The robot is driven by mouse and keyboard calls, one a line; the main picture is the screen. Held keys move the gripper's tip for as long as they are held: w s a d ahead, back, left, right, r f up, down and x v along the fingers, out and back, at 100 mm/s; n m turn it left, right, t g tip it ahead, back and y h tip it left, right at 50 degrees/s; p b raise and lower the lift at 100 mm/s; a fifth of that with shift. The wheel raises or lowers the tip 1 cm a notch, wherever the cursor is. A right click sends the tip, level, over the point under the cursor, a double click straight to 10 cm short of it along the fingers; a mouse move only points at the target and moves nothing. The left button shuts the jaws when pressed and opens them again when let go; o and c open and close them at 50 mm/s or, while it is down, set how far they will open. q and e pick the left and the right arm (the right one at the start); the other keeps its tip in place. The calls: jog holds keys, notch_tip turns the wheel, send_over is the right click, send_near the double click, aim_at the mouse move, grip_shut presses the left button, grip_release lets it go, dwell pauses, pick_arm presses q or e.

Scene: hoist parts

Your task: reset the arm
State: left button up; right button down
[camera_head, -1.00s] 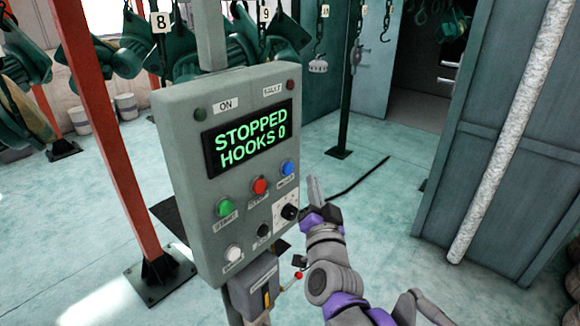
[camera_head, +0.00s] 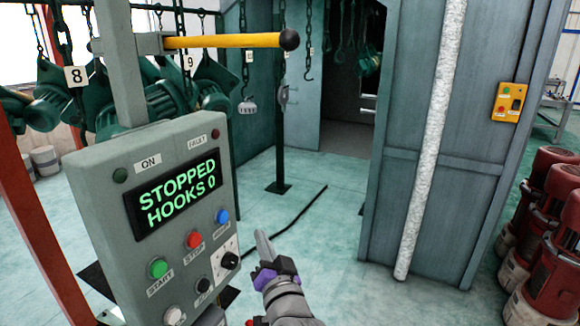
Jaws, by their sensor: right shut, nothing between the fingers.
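My right gripper (camera_head: 265,246) is in the lower middle of the head view, pointing up, with its fingers together and nothing seen between them. It is just right of the grey control panel (camera_head: 90,195), near its black rotary knob (camera_head: 230,261); I cannot tell whether they touch. A green start button (camera_head: 158,268), a red stop button (camera_head: 194,240) and a blue button (camera_head: 222,216) sit below the display. My left gripper is not in view.
A yellow lever (camera_head: 222,41) with a black ball end reaches right above the panel. Green hoist parts (camera_head: 165,101) hang behind it. A teal booth (camera_head: 425,190) with a white vertical pipe stands right, and red machines (camera_head: 548,260) stand far right.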

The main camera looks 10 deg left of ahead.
jog(key=s+d+f+n+g+h, duration=0.1)
jog(key=s+d+f+g+h, duration=0.3)
jog(key=s+d+f, duration=0.8)
jog(key=s+d+f+g+h, duration=0.4)
jog(key=s+d+f+g, duration=0.3)
jog(key=s+d+f, duration=0.5)
jog(key=d+f, duration=0.3)
jog(key=d, duration=0.2)
jog(key=shift+s+d+n+g, duration=0.15)
jog(key=shift+d+n+g, duration=0.15)
jog(key=shift+d+n, duration=0.1)
